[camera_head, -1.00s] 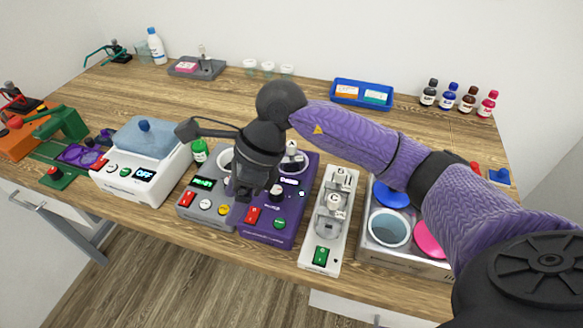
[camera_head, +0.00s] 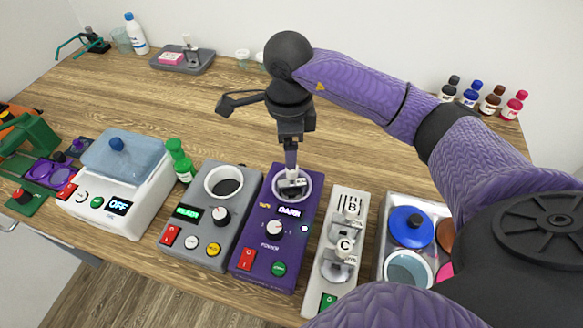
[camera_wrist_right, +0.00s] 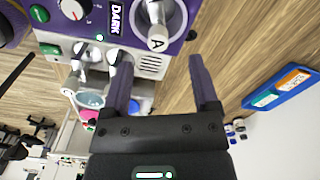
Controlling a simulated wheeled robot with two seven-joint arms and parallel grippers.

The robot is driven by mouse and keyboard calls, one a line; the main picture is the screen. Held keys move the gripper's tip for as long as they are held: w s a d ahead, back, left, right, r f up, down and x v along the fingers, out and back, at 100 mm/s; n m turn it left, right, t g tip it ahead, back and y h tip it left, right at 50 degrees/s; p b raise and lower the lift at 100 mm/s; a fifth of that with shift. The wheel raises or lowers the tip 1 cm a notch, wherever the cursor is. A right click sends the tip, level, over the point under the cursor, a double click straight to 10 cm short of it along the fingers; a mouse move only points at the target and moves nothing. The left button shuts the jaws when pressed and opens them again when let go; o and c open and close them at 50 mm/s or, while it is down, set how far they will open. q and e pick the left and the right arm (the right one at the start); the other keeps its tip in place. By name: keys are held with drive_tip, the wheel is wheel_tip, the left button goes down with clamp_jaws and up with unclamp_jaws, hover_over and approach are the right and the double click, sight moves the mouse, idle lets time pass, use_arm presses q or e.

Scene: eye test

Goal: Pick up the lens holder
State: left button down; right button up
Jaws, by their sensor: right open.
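A lens holder marked A (camera_head: 292,187) stands at the round port on top of the purple device (camera_head: 285,250), whose display reads DARK. In the right wrist view the holder (camera_wrist_right: 157,38) shows its round white end with the letter A. My right gripper (camera_head: 291,163) points down just above it. In the right wrist view the fingers (camera_wrist_right: 161,60) are open, with holder A just beyond and between their tips; I see no grip on it. Two more holders, marked B (camera_head: 350,206) and C (camera_head: 344,246), stand in a white rack (camera_head: 326,262). My left gripper is out of view.
A grey device (camera_head: 199,240) reading READY stands left of the purple one, with a green bottle (camera_head: 180,160) and a white machine (camera_head: 110,185) further left. A tray (camera_head: 386,226) with coloured discs is right of the rack. The wooden table behind is mostly clear.

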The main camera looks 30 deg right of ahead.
sight(292, 184)
drive_tip(key=f, duration=0.6)
drive_tip(key=shift+s+d+f, duration=0.1)
drive_tip(key=shift+s+f, duration=0.15)
drive_tip(key=shift+f, duration=0.15)
clamp_jaws()
